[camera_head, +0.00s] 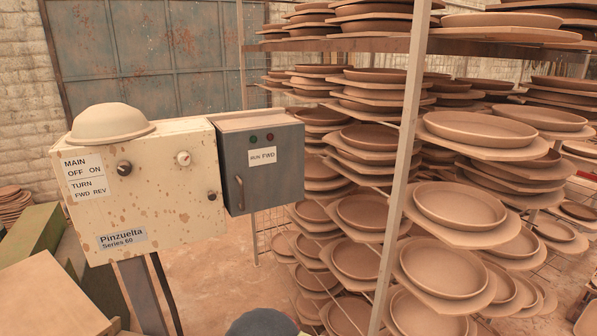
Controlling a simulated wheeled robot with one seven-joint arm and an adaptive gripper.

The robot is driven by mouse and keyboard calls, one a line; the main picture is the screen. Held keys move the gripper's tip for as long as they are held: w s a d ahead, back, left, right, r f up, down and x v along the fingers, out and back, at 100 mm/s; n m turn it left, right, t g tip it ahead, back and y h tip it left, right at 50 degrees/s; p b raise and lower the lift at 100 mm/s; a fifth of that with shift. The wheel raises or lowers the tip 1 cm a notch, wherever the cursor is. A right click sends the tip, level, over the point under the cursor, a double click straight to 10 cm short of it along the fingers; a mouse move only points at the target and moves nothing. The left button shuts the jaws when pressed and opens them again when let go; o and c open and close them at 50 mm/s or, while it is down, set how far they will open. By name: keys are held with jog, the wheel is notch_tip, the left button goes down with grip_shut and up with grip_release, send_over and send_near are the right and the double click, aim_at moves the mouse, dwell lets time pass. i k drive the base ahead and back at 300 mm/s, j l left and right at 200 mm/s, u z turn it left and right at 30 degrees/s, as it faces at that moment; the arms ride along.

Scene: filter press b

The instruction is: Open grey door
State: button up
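The grey door (277,185) is the front of a small grey box fixed to the right side of a beige control box (145,190). The door looks shut. A thin vertical handle (239,192) is near its left edge. A white "RUN FWD" label (262,156) sits on it, below a red and a green round light near the top. My gripper is not in view, so nothing of mine is seen touching the door or handle.
A tall rack (405,170) full of clay plates stands close behind and right of the grey box. A bowl (110,122) sits on the beige box. Wooden boxes (50,295) are at lower left. A large rusty blue-grey metal gate (150,55) is in the back wall.

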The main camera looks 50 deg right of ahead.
aim_at(264, 165)
jog(key=z, duration=1.25)
